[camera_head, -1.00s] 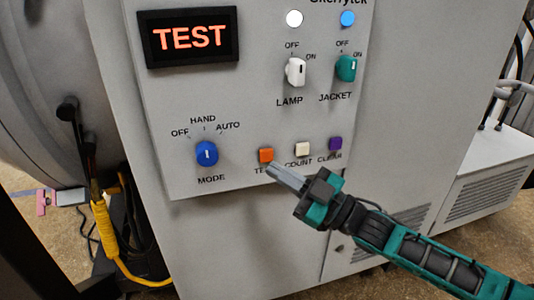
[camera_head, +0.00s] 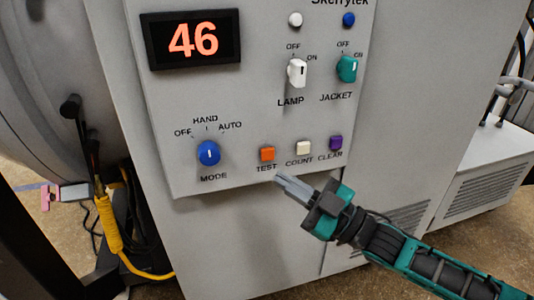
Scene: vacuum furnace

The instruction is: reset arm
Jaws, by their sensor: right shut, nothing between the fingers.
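My right gripper (camera_head: 280,180) is shut and empty, just below the orange TEST button (camera_head: 267,154) and apart from it. Its arm comes in from the lower right. The control panel (camera_head: 250,110) carries a display (camera_head: 193,39) reading 46 in orange. The blue MODE knob (camera_head: 208,153) points up toward HAND. The white LAMP knob (camera_head: 297,73) and the green JACKET knob (camera_head: 347,68) sit upper right. A cream COUNT button (camera_head: 303,147) and a purple CLEAR button (camera_head: 336,143) are to the right of TEST. My left gripper is not in view.
A white light (camera_head: 295,19) and a blue light (camera_head: 348,19) sit above the knobs, both dull. A yellow cable (camera_head: 108,224) hangs at left beside the round grey vessel (camera_head: 40,90). A vented white unit (camera_head: 490,180) stands at right.

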